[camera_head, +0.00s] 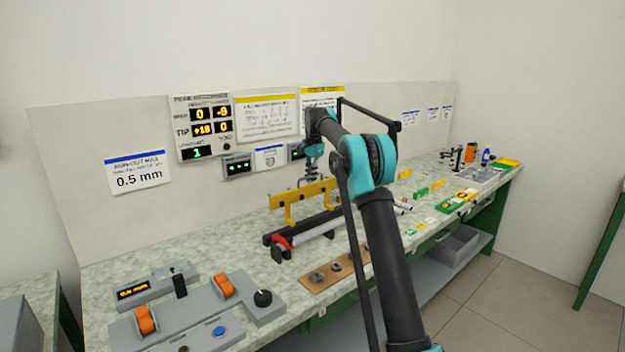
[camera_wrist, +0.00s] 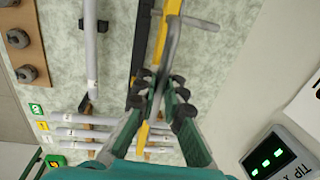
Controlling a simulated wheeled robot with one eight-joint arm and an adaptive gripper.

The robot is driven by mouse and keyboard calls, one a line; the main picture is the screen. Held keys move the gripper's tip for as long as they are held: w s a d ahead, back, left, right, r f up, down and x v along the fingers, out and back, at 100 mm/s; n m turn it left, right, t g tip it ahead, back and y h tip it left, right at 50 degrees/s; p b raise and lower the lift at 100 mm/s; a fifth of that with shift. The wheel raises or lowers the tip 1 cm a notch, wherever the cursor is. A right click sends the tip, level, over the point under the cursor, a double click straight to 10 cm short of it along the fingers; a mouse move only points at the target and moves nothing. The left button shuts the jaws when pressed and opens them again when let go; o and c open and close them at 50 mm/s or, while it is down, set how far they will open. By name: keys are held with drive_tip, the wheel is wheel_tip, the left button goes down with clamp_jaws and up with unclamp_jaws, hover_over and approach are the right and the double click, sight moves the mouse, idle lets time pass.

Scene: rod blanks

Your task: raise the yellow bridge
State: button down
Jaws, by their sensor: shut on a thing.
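The yellow bridge (camera_head: 287,199) is a long bar with short legs, level above a black rail (camera_head: 275,237) at the middle of the bench. I cannot tell whether its legs touch anything. A grey bent handle stands on top of it; the handle (camera_wrist: 172,45) shows over the yellow bar (camera_wrist: 143,137) in the wrist view. My gripper (camera_head: 312,178) is above the bridge, pointing down, and shut on this handle. In the wrist view my gripper (camera_wrist: 157,98) has its dark fingertips on both sides of the handle. The fingertips hide part of the bar.
A grey rod with a red end (camera_head: 283,243) lies in front of the bridge. A brown board (camera_head: 335,275) with grey collars is nearer the front edge. A grey control box with orange rollers (camera_head: 190,310) stands at left. Several rods and small coloured parts lie to the right.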

drive_tip(key=shift+w, duration=0.15)
drive_tip(key=c, duration=1.6)
unclamp_jaws()
drive_tip(key=shift+r, duration=0.1)
wheel_tip(320, 180, up, 12)
drive_tip(key=s, duration=0.1)
drive_tip(key=shift+d, duration=0.35)
drive_tip(key=shift+s, duration=0.1)
drive_tip(key=shift+c, duration=0.5)
